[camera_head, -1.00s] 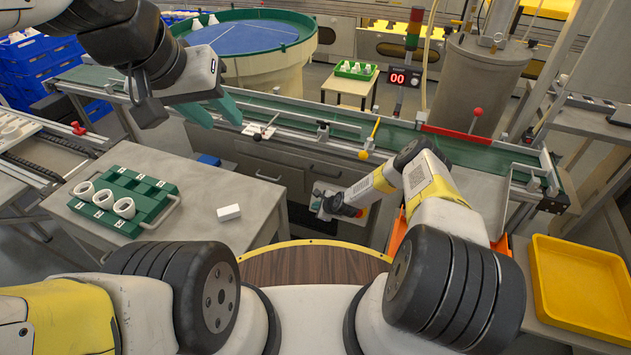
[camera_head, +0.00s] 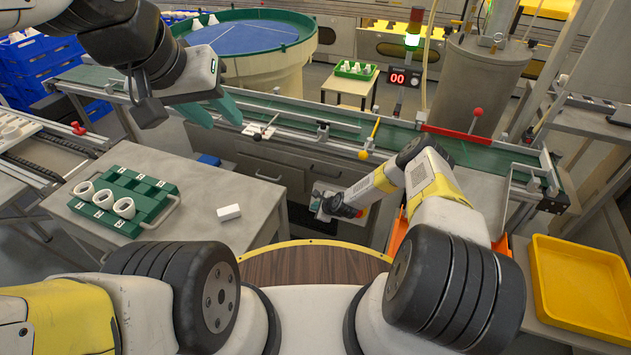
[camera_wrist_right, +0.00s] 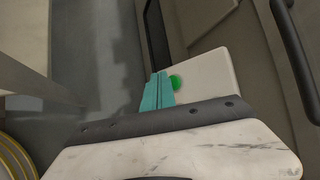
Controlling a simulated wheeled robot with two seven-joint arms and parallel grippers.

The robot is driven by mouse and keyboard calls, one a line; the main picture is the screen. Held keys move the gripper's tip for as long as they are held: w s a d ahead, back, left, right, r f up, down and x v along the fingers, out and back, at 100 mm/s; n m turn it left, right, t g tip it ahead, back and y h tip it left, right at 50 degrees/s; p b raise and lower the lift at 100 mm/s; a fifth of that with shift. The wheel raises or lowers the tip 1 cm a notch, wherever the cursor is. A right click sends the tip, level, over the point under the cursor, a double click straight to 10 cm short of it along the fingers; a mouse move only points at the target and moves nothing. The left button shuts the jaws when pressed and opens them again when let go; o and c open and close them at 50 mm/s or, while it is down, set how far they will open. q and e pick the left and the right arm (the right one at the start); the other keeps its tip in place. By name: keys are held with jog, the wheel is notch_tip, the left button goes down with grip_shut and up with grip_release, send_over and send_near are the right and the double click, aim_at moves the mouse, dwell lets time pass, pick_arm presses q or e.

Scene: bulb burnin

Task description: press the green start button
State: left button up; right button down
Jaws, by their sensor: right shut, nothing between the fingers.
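The green start button (camera_wrist_right: 176,82) shows in the right wrist view on a pale box (camera_wrist_right: 208,72). My right gripper (camera_wrist_right: 157,92) has its teal fingers shut with nothing between them. Its tips are right beside the button and cover part of its left side; I cannot tell whether they touch it. In the head view my right arm reaches down to the front of the conveyor cabinet, and its wrist hides the button. My left gripper (camera_head: 214,107) is open and empty above the conveyor's near side.
A conveyor (camera_head: 350,133) runs across. A green tray (camera_head: 124,200) with white rings and a white block (camera_head: 229,212) are on the left table. A yellow tray (camera_head: 583,285) is at right.

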jog(key=s, duration=0.1)
jog(key=s+a+r, duration=0.1)
jog(key=s+r, duration=0.1)
jog(key=s, duration=0.1)
jog(key=shift+a+r, duration=0.25)
jog(key=shift+a, duration=0.1)
dwell(0.3)
dwell(0.6)
